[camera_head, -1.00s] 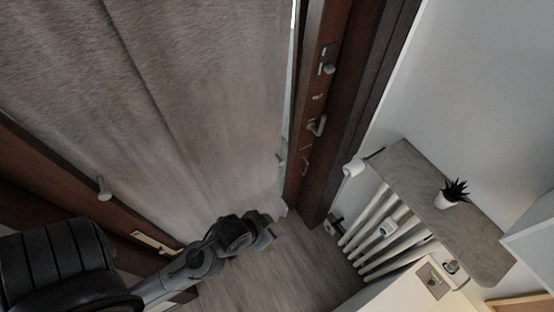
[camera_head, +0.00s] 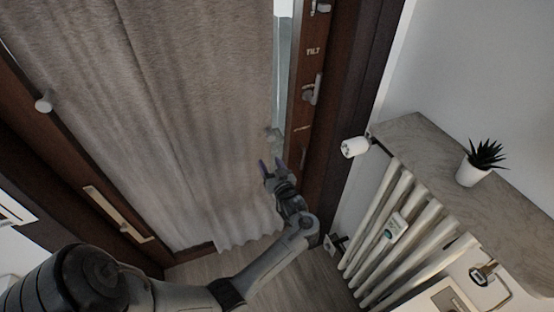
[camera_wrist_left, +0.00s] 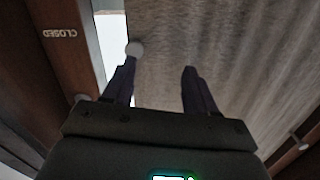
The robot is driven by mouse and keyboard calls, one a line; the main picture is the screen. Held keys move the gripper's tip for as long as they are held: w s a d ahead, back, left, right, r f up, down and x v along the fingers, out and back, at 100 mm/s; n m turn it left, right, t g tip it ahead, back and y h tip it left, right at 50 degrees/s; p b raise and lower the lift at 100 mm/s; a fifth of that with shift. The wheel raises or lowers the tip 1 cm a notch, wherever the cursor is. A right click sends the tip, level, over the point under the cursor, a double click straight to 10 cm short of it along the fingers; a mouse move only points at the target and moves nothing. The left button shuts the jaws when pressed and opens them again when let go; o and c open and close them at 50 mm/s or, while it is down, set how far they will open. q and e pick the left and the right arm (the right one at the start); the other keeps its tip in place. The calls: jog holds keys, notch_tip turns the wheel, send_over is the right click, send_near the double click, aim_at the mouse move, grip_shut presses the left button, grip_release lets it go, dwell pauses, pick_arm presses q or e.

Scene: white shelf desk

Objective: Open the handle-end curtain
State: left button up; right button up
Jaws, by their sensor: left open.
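The grey-brown curtain (camera_head: 170,90) hangs across the door opening in the head view. Its right edge hangs beside the dark wooden frame with the door handle (camera_head: 312,90), leaving a narrow bright strip between them. My left gripper (camera_head: 272,165) is open just below the knob, by the curtain's right edge. I cannot tell whether a finger touches either. My right gripper is not in view.
A white radiator (camera_head: 375,232) stands right of the frame, under a stone-look shelf (camera_head: 425,150) with a potted plant (camera_head: 475,165). A white roll-like item (camera_head: 355,147) sticks out near the frame. Another knob (camera_head: 44,101) is on the left frame.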

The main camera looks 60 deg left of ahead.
pick_arm(q)
jog(key=n+b, duration=0.1)
jog(key=b, duration=0.2)
send_near(271, 138)
jog(key=f, duration=0.1)
jog(key=shift+n, duration=0.3)
jog(key=x, duration=0.3)
jog(key=b+x, duration=0.1)
jog(key=x, duration=0.3)
jog(key=r+b+x, duration=0.1)
jog(key=x, duration=0.2)
jog(key=shift+w+a, duration=0.1)
jog(key=shift+a, duration=0.25)
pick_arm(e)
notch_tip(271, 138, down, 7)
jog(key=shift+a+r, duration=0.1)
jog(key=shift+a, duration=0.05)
pick_arm(q)
grip_shut()
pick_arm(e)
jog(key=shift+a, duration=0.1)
